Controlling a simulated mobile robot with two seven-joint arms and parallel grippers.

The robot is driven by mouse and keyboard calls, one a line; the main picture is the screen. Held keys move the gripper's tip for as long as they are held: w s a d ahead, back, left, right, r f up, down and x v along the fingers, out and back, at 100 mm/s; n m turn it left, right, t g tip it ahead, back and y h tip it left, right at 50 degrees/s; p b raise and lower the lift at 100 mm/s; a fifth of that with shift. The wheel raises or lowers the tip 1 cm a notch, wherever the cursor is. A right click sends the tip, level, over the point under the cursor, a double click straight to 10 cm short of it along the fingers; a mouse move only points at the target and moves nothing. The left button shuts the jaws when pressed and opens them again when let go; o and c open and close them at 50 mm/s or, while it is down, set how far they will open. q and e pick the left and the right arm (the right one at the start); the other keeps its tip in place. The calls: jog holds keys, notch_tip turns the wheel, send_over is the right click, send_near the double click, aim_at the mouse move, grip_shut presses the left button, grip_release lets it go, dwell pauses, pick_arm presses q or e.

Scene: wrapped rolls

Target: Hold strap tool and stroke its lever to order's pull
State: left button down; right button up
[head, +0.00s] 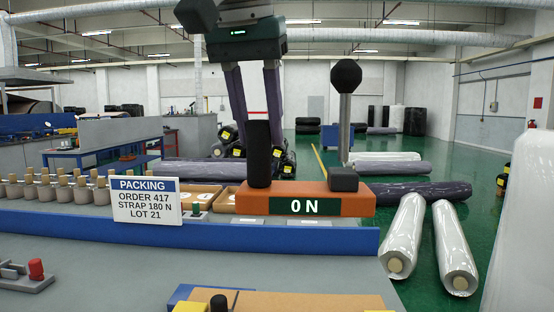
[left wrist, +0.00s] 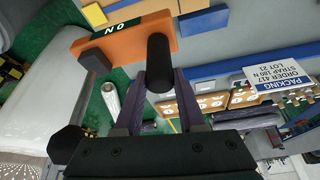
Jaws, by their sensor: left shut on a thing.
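The orange strap tool (head: 305,197) rests at the back of the bench, and its display (head: 306,206) reads 0 N. A black upright grip (head: 259,155) stands at its left end. My left gripper (head: 257,120) comes down from above and is shut on that grip; the left wrist view shows the grip (left wrist: 160,62) between the fingers. The lever (head: 345,125), a grey rod with a black ball knob (head: 346,75), stands near upright at the tool's right end, with nothing touching it. The order sign (head: 146,200) reads ORDER 417, STRAP 180 N, LOT 21. My right gripper is not in view.
Several capped pots (head: 65,191) stand in a row on the left. Shallow brown boxes (head: 200,194) lie behind the sign. A small fixture with a red knob (head: 36,269) is at the front left. Wrapped rolls (head: 452,245) lie on the green floor at right. Open air surrounds the lever.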

pick_arm(q)
jog(key=shift+r, duration=0.55)
jog(key=shift+p, duration=0.3)
jog(key=shift+f, duration=0.15)
